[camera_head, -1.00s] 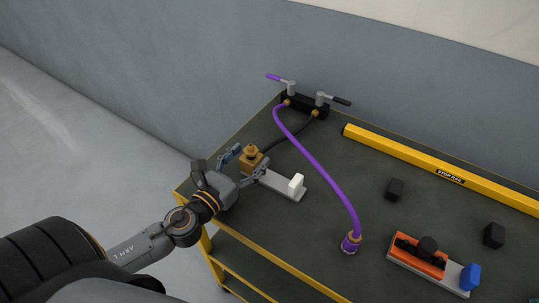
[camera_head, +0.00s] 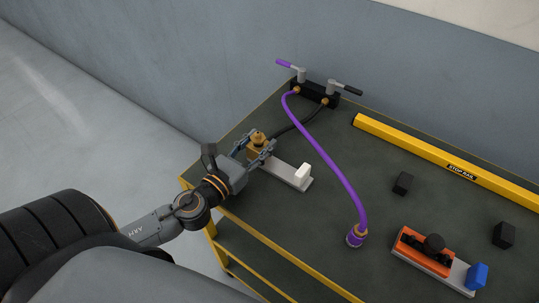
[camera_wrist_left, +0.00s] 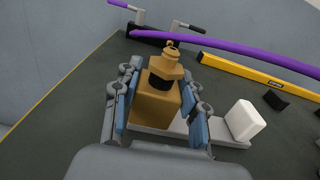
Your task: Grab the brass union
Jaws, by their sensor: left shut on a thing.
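The brass union (camera_head: 258,143) is a brass-coloured block with a dark band and a hex top. It stands upright at the left end of a pale grey base plate (camera_head: 285,172) that has a white block at its other end. My left gripper (camera_head: 255,146) has one finger on each side of the union and is shut on it. The union also shows in the left wrist view (camera_wrist_left: 157,101), between the blue finger pads of the gripper (camera_wrist_left: 160,108). My right gripper is not in view.
A purple hose (camera_head: 328,159) arches over the dark table top from a black valve block (camera_head: 316,93). A yellow stop rail (camera_head: 440,157) runs along the back. An orange fixture (camera_head: 424,252) and black blocks (camera_head: 403,183) stand at the right.

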